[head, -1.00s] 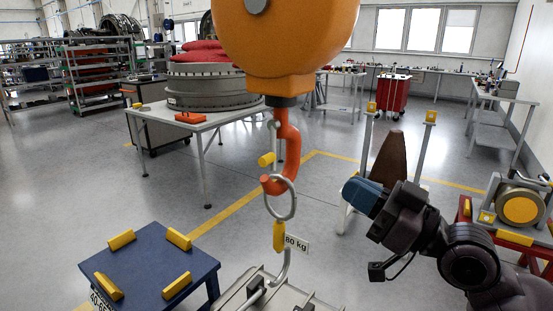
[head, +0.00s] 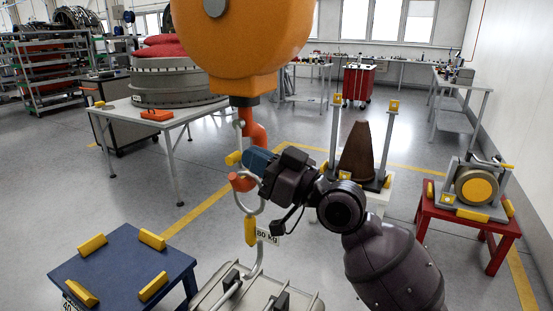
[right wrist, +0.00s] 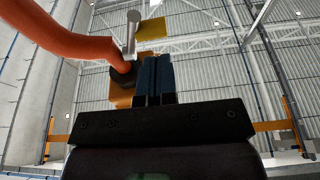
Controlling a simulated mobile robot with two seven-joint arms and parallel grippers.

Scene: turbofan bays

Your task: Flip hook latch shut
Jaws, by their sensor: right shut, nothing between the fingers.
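The orange hook (head: 254,133) hangs below the round orange hoist body (head: 240,40). Its grey latch rod (head: 240,135) runs down on the left side of the hook, with a yellow tab (head: 233,158) near its lower end. The hook tip (head: 240,182) lies below that tab. My right gripper (head: 256,160) has blue fingers, shut and empty, just right of the tab and in front of the hook's bend. In the right wrist view the fingers (right wrist: 153,78) point up at the latch rod (right wrist: 132,35) and yellow tab (right wrist: 152,30), seemingly apart from them. My left gripper is not in view.
A grey ring (head: 239,202) hangs on the hook, with a yellow piece (head: 250,231) and a lower hook over a grey case (head: 208,293). A blue table (head: 118,262) stands left. A red stand (head: 465,222) is at right.

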